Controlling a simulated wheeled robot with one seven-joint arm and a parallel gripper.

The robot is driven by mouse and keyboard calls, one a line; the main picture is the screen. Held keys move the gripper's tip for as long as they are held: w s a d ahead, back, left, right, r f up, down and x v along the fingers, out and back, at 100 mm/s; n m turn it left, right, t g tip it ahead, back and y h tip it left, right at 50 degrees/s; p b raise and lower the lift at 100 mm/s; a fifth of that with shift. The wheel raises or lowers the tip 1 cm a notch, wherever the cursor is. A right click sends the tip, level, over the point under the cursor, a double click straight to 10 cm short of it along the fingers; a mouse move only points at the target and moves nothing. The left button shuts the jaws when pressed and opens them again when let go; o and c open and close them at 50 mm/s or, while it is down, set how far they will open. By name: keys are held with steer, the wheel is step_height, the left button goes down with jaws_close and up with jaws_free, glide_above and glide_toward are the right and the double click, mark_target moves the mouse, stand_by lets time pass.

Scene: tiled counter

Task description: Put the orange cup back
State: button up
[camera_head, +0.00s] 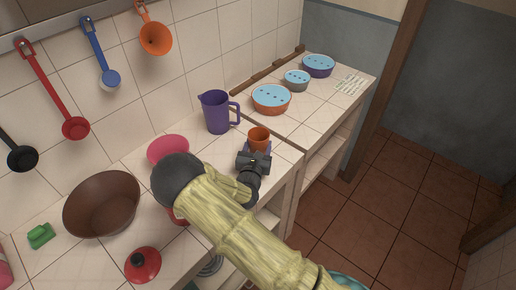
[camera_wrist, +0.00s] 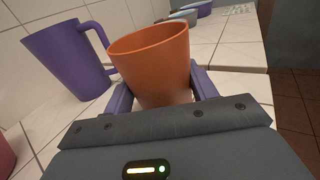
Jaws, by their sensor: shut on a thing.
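The orange cup (camera_head: 259,138) is at the right part of the tiled counter, just right of the purple pitcher. In the wrist view the orange cup (camera_wrist: 152,62) stands upright between the purple fingers of my gripper (camera_wrist: 157,94). My gripper (camera_head: 257,149) is shut on the cup. The cup's lower part is hidden by the gripper, so I cannot tell whether it touches the counter.
A purple pitcher (camera_head: 217,112) stands behind and left of the cup. Lidded bowls (camera_head: 271,99) stand on the farther counter. Ladles (camera_head: 75,127) hang on the wall.

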steer(key=shift+f, duration=0.7)
steer(key=shift+f, duration=0.15)
steer(key=o, duration=1.2)
steer(key=shift+o, duration=0.2)
